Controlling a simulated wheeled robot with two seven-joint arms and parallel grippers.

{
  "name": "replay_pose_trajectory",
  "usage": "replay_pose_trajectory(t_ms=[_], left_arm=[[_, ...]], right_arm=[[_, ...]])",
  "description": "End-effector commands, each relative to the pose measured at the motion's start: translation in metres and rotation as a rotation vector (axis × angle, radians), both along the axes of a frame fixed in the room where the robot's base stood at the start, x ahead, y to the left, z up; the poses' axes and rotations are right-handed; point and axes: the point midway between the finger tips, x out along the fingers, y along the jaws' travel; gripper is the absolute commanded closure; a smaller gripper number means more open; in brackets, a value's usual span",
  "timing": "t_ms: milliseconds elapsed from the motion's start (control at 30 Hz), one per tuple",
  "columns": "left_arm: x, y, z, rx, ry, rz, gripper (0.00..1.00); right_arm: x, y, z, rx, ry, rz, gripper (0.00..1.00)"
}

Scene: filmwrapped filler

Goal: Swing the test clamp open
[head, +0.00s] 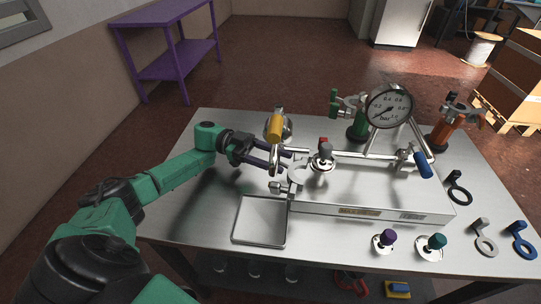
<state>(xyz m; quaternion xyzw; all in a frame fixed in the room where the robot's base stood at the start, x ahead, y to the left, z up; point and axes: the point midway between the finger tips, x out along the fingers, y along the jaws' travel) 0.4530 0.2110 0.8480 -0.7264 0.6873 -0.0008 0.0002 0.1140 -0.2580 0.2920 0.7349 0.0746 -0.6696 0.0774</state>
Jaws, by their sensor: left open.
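A steel filler rig (375,195) stands on the metal bench. At its left front end is a round pale fitting (299,173) with a small metal clamp-like part (284,188) beside it, which I take for the test clamp. I cannot tell whether it is latched. My left gripper (284,160) comes in from the left with dark fingers apart. Its tips are just left of the round fitting, beside a vertical metal part under the yellow handle (275,124). I see nothing held, and contact is unclear. My right gripper is out of view.
Green (357,131) and orange (437,134) units stand behind. An empty tray (236,235) lies in front. Purple (388,238) and teal (437,242) knobs stand front right.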

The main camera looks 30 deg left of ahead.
Motion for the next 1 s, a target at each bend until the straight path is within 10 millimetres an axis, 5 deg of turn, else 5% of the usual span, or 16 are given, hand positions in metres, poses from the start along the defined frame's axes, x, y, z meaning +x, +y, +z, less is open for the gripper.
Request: replay_pose_trajectory(t_ms=[167,633,1000], left_arm=[[0.0,0.02,-0.003,0.003,0.0,0.004,0.47],[-0.005,0.119,-0.005,0.0,-0.003,0.003,0.47],[-0.006,0.138,-0.004,0.001,-0.002,0.001,0.47]], right_arm=[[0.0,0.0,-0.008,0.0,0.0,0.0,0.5],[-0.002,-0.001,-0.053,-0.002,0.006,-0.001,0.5],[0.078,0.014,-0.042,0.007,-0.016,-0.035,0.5]])
